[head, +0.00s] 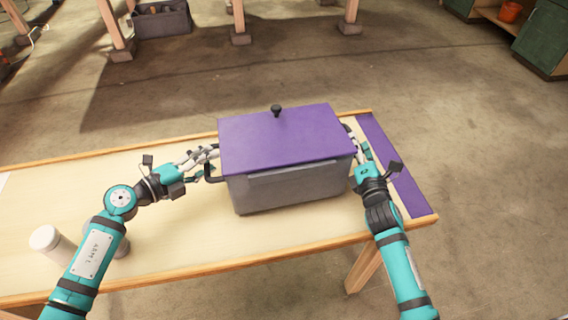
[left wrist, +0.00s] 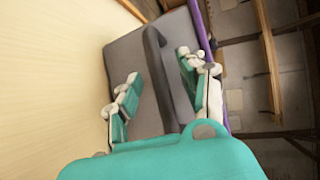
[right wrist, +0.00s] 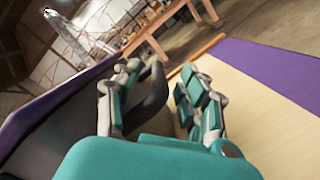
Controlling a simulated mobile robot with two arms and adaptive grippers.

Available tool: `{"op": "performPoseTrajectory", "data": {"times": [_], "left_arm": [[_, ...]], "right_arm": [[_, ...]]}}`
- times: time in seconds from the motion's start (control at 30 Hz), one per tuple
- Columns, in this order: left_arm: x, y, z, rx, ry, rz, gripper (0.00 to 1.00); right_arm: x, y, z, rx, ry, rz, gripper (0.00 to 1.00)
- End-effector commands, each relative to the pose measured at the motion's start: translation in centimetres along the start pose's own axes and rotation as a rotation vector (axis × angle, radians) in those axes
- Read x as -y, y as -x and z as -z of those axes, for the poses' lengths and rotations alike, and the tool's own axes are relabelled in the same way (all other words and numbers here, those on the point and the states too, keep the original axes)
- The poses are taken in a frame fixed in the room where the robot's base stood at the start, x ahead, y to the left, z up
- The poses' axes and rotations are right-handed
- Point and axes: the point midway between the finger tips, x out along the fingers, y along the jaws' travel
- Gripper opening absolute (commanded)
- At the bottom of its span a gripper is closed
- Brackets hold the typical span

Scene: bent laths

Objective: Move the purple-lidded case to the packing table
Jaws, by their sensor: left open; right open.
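The purple-lidded case (head: 285,140) is a grey box with a flat purple lid and a small black knob. It stands upright on a light wooden table (head: 180,235), near its right end. My left gripper (head: 212,152) is at the case's left side. In the left wrist view its open fingers (left wrist: 158,90) stand on both sides of the dark side handle (left wrist: 160,75). My right gripper (head: 358,145) is at the right side. In the right wrist view its open fingers (right wrist: 158,90) straddle the other dark handle (right wrist: 150,98). Contact with the handles cannot be told.
A purple strip (head: 392,165) runs along the table's right end. A white cylinder (head: 52,243) stands at the front left, near my left arm. A grey bin (head: 162,20) is on the floor behind. A green cabinet (head: 545,42) with an orange pot (head: 510,12) is at the back right.

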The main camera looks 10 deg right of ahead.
Motion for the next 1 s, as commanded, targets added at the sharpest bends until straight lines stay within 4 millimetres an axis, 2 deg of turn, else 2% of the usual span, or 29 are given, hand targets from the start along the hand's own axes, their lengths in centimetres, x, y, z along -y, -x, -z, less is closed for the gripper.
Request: {"op": "performPoseTrajectory", "data": {"times": [0.33, 0.67, 1.0], "left_arm": [[-0.05, -0.34, 0.00, 0.000, 0.000, -0.001, 0.42], [-0.07, -0.31, 0.00, 0.000, 0.000, -0.001, 0.00], [-0.19, -0.29, 0.01, 0.000, 0.002, -0.003, 0.00]], "right_arm": [[0.01, -0.34, 0.02, -0.001, 0.000, 0.000, 0.42], [0.02, -0.32, 0.03, 0.000, 0.000, 0.000, 0.00], [0.06, -0.30, 0.02, 0.000, 0.000, 0.001, 0.00]]}}
